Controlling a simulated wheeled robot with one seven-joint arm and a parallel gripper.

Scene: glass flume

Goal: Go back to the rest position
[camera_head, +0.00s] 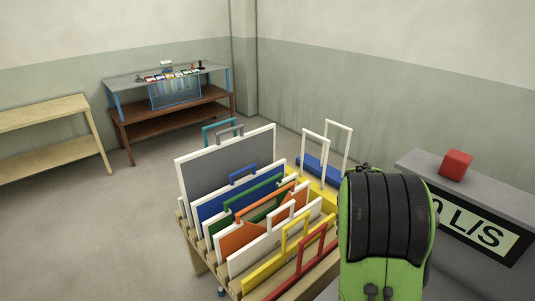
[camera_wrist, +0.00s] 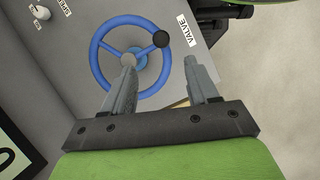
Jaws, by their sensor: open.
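My gripper (camera_wrist: 160,65) is open in the wrist view, with nothing between its two grey fingers. It is over a grey panel (camera_wrist: 90,15) that carries a blue handwheel (camera_wrist: 97,72) with a black knob (camera_wrist: 161,39) and a "VALVE" label (camera_wrist: 187,30). The left finger overlaps the wheel in the picture; I cannot tell whether it touches. In the head view my green and black arm fills the lower right and hides the gripper and the wheel.
A rack (camera_head: 199,262) of coloured framed boards stands close, left of my arm. A grey console (camera_head: 513,204) with a red block (camera_head: 456,165) and an "L/S" display (camera_head: 480,228) is at right. A wooden table (camera_head: 45,113) and a flume bench (camera_head: 125,79) stand at the back. The floor at left (camera_head: 90,235) is clear.

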